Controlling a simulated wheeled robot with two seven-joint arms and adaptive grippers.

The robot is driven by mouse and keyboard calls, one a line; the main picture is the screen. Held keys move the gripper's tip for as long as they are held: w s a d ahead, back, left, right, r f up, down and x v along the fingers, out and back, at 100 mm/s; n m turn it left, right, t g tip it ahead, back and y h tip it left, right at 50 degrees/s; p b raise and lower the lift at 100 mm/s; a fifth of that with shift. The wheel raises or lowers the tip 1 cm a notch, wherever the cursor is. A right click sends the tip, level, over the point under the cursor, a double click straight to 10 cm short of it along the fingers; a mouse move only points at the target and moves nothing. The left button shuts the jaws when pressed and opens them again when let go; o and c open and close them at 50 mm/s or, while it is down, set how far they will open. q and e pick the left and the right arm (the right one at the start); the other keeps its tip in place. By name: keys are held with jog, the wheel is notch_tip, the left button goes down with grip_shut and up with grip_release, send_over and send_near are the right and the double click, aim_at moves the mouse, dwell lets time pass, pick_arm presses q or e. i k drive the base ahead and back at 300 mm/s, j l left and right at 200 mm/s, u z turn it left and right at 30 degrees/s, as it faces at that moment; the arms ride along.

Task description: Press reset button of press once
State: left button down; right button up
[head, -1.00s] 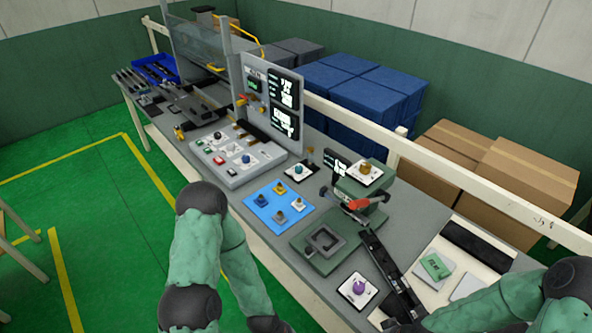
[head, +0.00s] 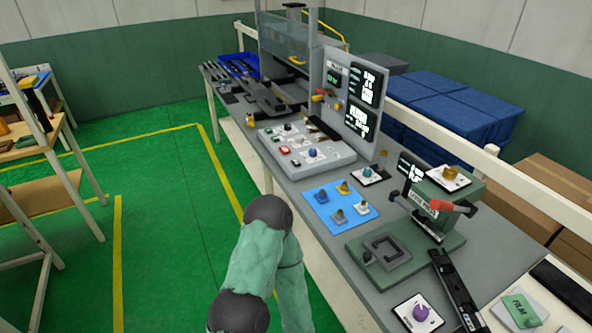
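The green lever press (head: 418,215) stands on the bench at the right, with a red-handled lever (head: 440,206) and a small dark display (head: 410,167). A yellow knob button on a white plate (head: 450,176) sits on top of the press. Neither gripper is in view; only my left arm shows, at the bottom centre.
A control panel (head: 300,150) with several buttons stands left of the press, below an upright display board (head: 350,95). A blue mat (head: 325,215) holds several small parts. A black rail (head: 455,290) and a green film card (head: 522,311) are at the right front.

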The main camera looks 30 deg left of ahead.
aim_at(295, 162)
jog(key=i+j+z, duration=0.2)
jog(key=j, duration=0.55)
jog(key=k+j+z, duration=0.1)
jog(key=j+z, duration=0.15)
jog(key=j, duration=0.5)
jog(key=j+z, duration=0.2)
jog(key=j, duration=0.55)
jog(key=k+j+z, duration=0.1)
jog(key=j+z, duration=0.15)
jog(key=j, duration=0.5)
